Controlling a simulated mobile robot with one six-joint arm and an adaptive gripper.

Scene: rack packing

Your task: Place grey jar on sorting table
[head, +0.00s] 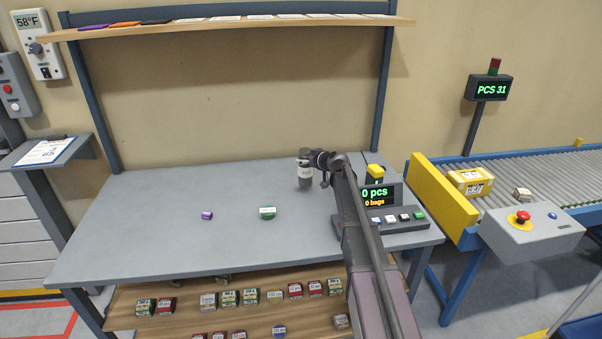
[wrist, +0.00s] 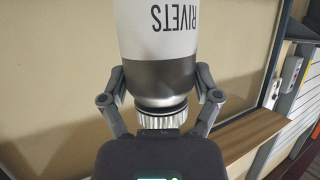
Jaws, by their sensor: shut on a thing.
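The grey jar (head: 305,172) is in my gripper (head: 318,158) above the back middle of the grey sorting table (head: 150,235). In the head view I cannot tell whether its base touches the tabletop. In the wrist view the jar (wrist: 160,75) fills the upper middle, with a white label reading RIVETS, a dark grey band and a ribbed lid end. My gripper's fingers (wrist: 160,98) close on it from both sides. A small purple item (head: 207,215) and a green item with a white label (head: 267,213) stand on the table to the left.
A counting display with buttons (head: 381,207) stands at the table's right end. A shelf (head: 230,25) runs above the table, and a lower shelf (head: 190,325) holds several small boxes. A roller conveyor (head: 540,175) is at the right. The table's left part is mostly clear.

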